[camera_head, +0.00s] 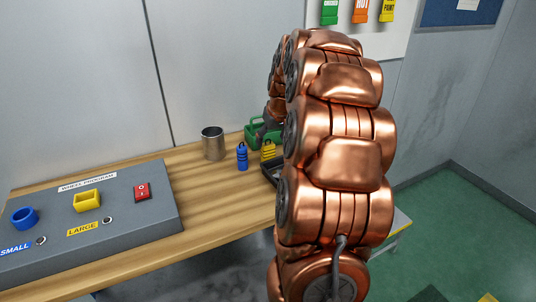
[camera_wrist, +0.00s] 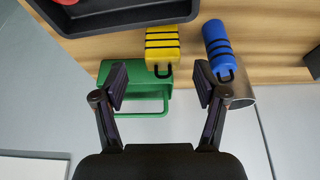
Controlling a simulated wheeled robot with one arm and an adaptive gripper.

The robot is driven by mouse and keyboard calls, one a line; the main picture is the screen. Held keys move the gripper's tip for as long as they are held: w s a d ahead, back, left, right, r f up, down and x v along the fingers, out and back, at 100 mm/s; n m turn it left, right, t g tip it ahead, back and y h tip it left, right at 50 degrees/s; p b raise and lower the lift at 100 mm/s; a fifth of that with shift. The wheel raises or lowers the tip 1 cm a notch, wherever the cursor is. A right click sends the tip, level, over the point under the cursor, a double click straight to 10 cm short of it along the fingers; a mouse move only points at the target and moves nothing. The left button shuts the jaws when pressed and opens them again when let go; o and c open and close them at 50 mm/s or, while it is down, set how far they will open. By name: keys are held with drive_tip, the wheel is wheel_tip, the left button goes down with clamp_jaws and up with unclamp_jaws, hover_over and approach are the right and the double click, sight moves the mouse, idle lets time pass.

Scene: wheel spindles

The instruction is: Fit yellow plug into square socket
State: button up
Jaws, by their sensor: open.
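The yellow plug (camera_head: 268,150), banded in black, stands on the bench at the middle, partly hidden by my arm. In the wrist view the yellow plug (camera_wrist: 162,38) shows with its black loop handle toward my gripper. The square socket (camera_head: 87,202) is a yellow square frame on the grey panel at left, by the LARGE label. My gripper (camera_wrist: 160,82) is open and empty; in the picture, the plug's handle lies between and just above the fingertips. I cannot tell how far the plug is from the fingers. In the head view my arm mostly hides the gripper.
A blue plug (camera_head: 242,157) stands left of the yellow one, near a metal cup (camera_head: 213,143). A green holder (camera_wrist: 140,72) and a black tray (camera_wrist: 130,18) are close by. The panel (camera_head: 140,229) also bears a round blue socket (camera_head: 23,218) and red switch (camera_head: 142,192).

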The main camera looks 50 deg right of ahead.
sight(269, 144)
drive_tip(key=shift+p+x, duration=0.7)
drive_tip(key=shift+x, duration=1.9)
drive_tip(key=shift+w+a+r, duration=0.1)
drive_tip(key=shift+w, duration=0.05)
drive_tip(key=c, duration=1.4)
drive_tip(key=shift+o, duration=0.2)
drive_tip(key=shift+r+b, duration=0.6)
drive_tip(key=shift+r, duration=1.2)
drive_tip(key=s+a+b, duration=0.1)
drive_tip(key=s+a, duration=0.3)
drive_tip(key=a, duration=0.2)
drive_tip(key=s+a+r+b, duration=0.1)
drive_tip(key=s+a+b, duration=0.1)
drive_tip(key=s+a, duration=0.2)
drive_tip(key=shift+s+a+r, duration=0.2)
drive_tip(key=shift+s+a, duration=0.1)
drive_tip(key=shift+a, duration=1.45)
